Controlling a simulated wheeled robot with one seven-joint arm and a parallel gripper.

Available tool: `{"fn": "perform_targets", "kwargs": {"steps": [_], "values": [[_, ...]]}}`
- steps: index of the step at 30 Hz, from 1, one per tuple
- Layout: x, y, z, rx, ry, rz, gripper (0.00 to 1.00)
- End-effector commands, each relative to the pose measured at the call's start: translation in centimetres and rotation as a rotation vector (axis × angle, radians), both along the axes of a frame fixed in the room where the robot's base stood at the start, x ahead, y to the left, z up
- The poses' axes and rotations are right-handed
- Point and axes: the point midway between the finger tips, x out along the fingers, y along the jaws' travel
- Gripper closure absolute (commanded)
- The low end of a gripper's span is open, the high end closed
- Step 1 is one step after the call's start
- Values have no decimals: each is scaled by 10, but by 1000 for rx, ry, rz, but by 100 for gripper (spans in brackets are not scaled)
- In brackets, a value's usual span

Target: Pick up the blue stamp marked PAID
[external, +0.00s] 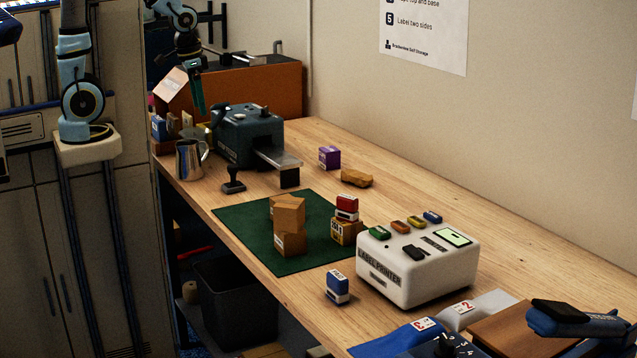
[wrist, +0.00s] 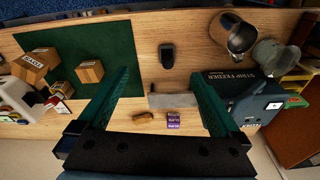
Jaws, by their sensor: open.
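A small blue-and-white stamp (external: 337,287) stands on the wooden table in front of the label printer in the external view. Its marking is too small to read. Another small blue item (external: 158,127) sits at the far left end, beside the metal jug; I cannot tell what it is. The blue stamp by the printer does not show in the wrist view.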

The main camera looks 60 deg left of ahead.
Motion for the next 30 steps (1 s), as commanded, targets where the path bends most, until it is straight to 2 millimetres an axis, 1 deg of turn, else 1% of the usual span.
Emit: {"fn": "perform_targets", "kwargs": {"steps": [1,5,8,11,14,17,18,20,21,23,24,26,27,29,30], "values": [[7,-7,-8,15,4,-56,0],[25,-21,-11,60,3,-205,0],[40,-35,-14,103,2,-337,0],[58,-54,-18,156,0,-492,0],[79,-80,-23,227,-5,-678,0],[103,-119,-30,327,-13,-915,0],[113,-140,-32,378,-16,-1026,0],[126,-174,-36,465,-24,-1195,0],[134,-198,-37,529,-29,-1306,0],[142,-237,-39,629,-37,-1466,0],[145,-263,-40,700,-42,-1566,0],[146,-305,-39,812,-52,-1711,0],[143,-334,-39,890,-59,-1801,0],[135,-377,-38,1015,-67,-1925,0],[128,-404,-36,1097,-74,-1995,0]]}}
